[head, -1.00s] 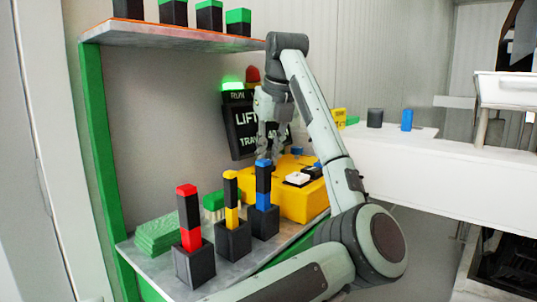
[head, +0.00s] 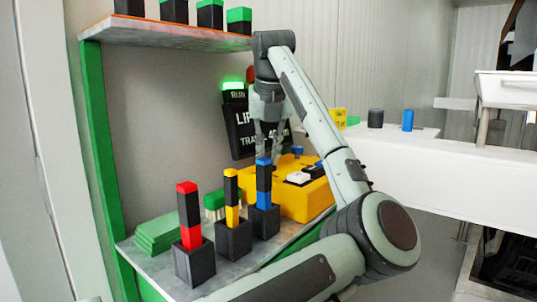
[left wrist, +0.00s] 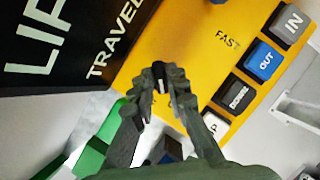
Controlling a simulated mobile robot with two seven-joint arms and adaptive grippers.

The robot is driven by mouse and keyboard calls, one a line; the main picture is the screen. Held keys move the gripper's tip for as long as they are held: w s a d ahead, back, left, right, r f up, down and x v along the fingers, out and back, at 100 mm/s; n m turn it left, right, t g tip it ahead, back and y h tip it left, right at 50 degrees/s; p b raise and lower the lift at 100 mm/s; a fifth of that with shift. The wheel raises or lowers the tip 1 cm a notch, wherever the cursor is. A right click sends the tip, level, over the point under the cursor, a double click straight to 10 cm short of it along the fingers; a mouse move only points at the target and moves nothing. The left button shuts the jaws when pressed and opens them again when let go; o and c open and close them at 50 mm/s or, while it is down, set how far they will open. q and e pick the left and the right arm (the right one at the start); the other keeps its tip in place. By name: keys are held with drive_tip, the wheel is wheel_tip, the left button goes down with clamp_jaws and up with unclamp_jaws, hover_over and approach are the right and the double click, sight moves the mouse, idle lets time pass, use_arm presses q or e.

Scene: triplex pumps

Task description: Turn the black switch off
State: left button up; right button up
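A yellow control box (head: 310,198) sits on the grey shelf, with white and dark keys on top. In the left wrist view the yellow box (left wrist: 190,45) shows the word FAST and a row of grey, blue, black and white keys. My left gripper (head: 270,158) points down over the back left part of the box. Its fingertips (left wrist: 167,76) are a little apart. A small black switch with a pale part (left wrist: 162,84) shows between them; I cannot tell whether they touch it. The fingers hide its base. My right gripper is not in view.
A black sign (head: 245,130) with a lit green lamp (head: 232,84) stands behind my gripper. Red-, yellow- and blue-marked posts in black blocks (head: 195,262) stand in front of the box. Green plates (head: 165,233) lie at the left. An upper shelf (head: 165,35) holds several black-and-green blocks.

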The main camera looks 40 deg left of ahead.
use_arm(q)
drive_tip(key=o, duration=0.3)
idle(0.4)
